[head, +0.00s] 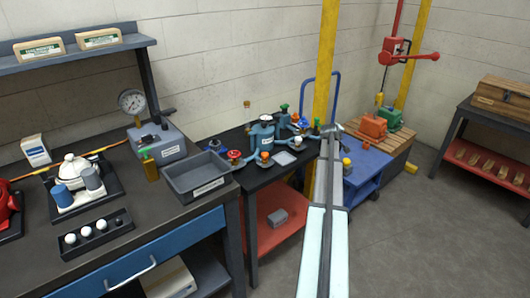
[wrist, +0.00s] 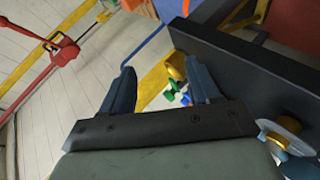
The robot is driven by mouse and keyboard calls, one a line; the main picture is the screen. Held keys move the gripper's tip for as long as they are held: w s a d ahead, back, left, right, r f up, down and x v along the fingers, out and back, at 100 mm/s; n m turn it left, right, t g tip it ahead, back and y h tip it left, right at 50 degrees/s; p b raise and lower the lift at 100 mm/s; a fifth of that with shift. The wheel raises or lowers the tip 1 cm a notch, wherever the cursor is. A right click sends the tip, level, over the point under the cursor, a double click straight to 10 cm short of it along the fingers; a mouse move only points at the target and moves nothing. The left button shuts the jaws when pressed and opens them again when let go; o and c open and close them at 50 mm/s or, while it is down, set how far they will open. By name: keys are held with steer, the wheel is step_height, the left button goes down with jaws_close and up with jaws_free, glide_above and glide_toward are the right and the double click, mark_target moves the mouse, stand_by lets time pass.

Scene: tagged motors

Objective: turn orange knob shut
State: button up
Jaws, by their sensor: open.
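Several coloured knobs sit on blue pipe fittings on the black table (head: 222,157) in the head view. One orange knob (head: 264,156) is at the front of the fittings, and another orange cap or knob (head: 303,123) is further back. I cannot tell which of them the task means. An orange piece (wrist: 278,140) also shows at the right edge of the wrist view, outside the fingers. My gripper (wrist: 161,68) is open, its two dark fingers apart with nothing held between them. In the head view my gripper (head: 331,131) is small, to the right of the fittings.
A red knob (head: 234,155), a green knob (head: 284,107) and a blue tank (head: 262,133) crowd the black table. A yellow post (head: 326,60) stands behind. A blue cart (head: 365,165) is to the right. A grey tray (head: 193,176) is left. Open floor lies front right.

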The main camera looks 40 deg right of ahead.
steer(key=w+d+r+n+h, duration=0.1)
steer(key=w+r+h, duration=0.15)
steer(key=r, duration=0.95)
steer(key=w+d+r+h, duration=0.1)
steer(key=w+d+r, duration=0.15)
steer(key=r, duration=0.95)
steer(key=m+g+y, duration=0.5)
steer(key=m+y, duration=0.5)
steer(key=y, duration=0.4)
glide_toward(265, 154)
step_height(265, 154, down, 9)
steer(key=shift+w+d+r, duration=0.1)
steer(key=shift+w+r, duration=0.05)
steer(key=shift+c, duration=0.2)
steer(key=c, duration=1)
